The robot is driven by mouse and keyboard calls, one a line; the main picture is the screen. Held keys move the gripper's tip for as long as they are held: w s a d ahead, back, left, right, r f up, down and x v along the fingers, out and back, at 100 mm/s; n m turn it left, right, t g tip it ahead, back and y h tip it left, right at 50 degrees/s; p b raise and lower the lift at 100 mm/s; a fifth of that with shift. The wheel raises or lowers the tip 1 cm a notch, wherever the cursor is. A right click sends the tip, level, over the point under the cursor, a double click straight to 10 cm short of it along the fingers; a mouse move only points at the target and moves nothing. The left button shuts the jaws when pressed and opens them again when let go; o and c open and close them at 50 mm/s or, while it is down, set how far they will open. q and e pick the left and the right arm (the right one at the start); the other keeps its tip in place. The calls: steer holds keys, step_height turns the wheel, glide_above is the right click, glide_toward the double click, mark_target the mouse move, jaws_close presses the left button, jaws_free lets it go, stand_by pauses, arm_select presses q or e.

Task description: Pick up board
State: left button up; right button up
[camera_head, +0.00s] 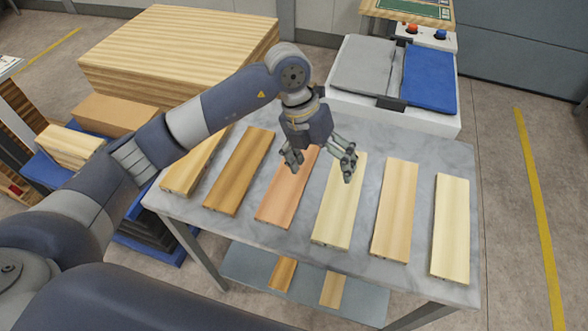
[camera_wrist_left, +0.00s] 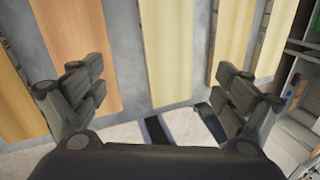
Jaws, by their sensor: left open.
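Several wooden boards lie side by side on a grey marbled table (camera_head: 300,236). They include a brown board (camera_head: 240,172), a reddish board (camera_head: 286,200), a pale board (camera_head: 338,215), a tan board (camera_head: 396,210) and a light board at the right (camera_head: 451,228). My left gripper (camera_head: 320,168) is open and empty above the far ends of the reddish and pale boards. In the left wrist view, the pale board (camera_wrist_left: 171,50) lies between the open fingers (camera_wrist_left: 158,90), and the reddish board (camera_wrist_left: 80,45) is by the left finger. My right gripper is not in view.
A white machine (camera_head: 392,112) with grey and blue pads stands behind the table. A large stack of boards (camera_head: 175,55) is at the back left. Two boards (camera_head: 283,274) lie on the lower shelf. Floor at the right is clear.

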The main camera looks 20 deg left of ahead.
arm_select(q)
steer(key=w+a+n+y, duration=0.1)
steer(key=w+a+y, duration=0.25)
steer(key=a, duration=0.45)
steer(key=p, duration=0.2)
glide_above(291, 176)
step_height(291, 176, down, 4)
steer(key=shift+s+a, duration=0.15)
steer(key=f+p, duration=0.2)
steer(key=f, duration=0.2)
steer(key=shift+d+f, duration=0.2)
steer(key=shift+w+f, duration=0.2)
steer(key=shift+f, duration=0.45)
steer(key=c, duration=1.3)
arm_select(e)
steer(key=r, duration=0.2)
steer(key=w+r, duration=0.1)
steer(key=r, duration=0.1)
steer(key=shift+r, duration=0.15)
